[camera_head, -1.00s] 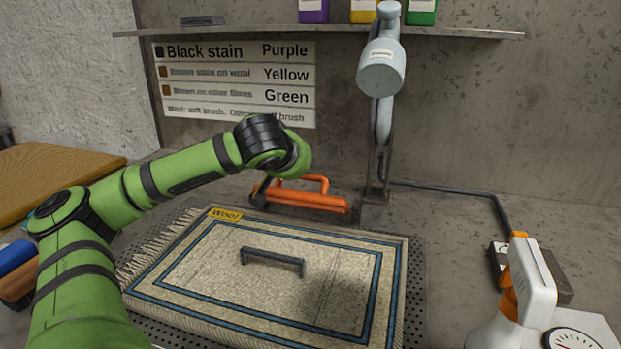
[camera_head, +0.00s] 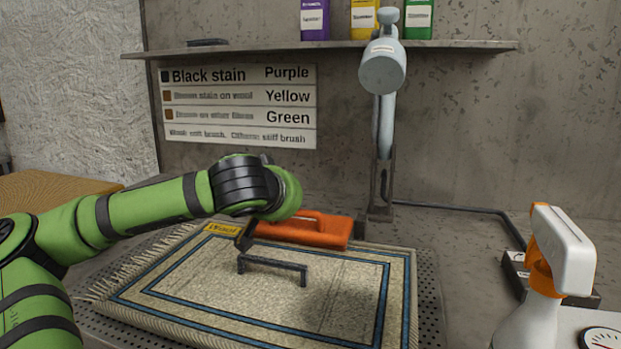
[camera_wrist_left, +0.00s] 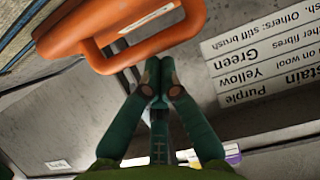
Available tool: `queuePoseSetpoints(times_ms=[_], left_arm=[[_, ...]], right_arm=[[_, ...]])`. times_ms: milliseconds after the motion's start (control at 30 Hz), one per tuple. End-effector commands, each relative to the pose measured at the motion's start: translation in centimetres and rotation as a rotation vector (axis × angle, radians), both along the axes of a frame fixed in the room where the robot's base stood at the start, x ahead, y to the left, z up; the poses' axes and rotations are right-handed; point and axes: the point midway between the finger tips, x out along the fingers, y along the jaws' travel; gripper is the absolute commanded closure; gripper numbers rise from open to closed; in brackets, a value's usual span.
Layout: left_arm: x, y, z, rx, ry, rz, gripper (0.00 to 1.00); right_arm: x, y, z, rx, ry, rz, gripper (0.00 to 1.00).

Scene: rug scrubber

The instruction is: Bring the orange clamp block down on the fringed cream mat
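The fringed cream mat (camera_head: 190,292) lies flat, with blue border stripes and a yellow "Wool" label. The orange clamp block (camera_head: 300,232), with a loop handle and a dark arm at its left end, overlaps the mat's back edge in the head view. I cannot tell whether it touches the mat. My left wrist hides its gripper in the head view. In the left wrist view my left gripper (camera_wrist_left: 159,72) has its fingertips close together at the handle of the clamp block (camera_wrist_left: 135,42); it appears shut on it. My right gripper is not in view.
A dark bracket handle (camera_head: 272,265) stands on the mat. A white and orange spray bottle (camera_head: 555,262) stands at right. Coloured bottles sit on the shelf (camera_head: 330,46) above a sign (camera_head: 240,107).

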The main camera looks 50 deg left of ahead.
Motion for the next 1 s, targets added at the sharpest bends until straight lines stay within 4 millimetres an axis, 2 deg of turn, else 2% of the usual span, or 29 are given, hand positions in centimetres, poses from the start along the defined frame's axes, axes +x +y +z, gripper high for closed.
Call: queuePoseSetpoints(times_ms=[300,867,1000], left_arm=[[-0.2,-0.1,-0.7,-0.001,0.006,0.000,1.00],[-0.3,-0.2,-0.9,-0.003,0.018,-0.001,1.00],[-0.3,-0.1,0.0,-0.001,0.014,0.000,1.00]], right_arm=[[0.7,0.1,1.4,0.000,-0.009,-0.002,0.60],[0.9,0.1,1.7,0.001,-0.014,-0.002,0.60],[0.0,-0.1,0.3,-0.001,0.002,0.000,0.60]])
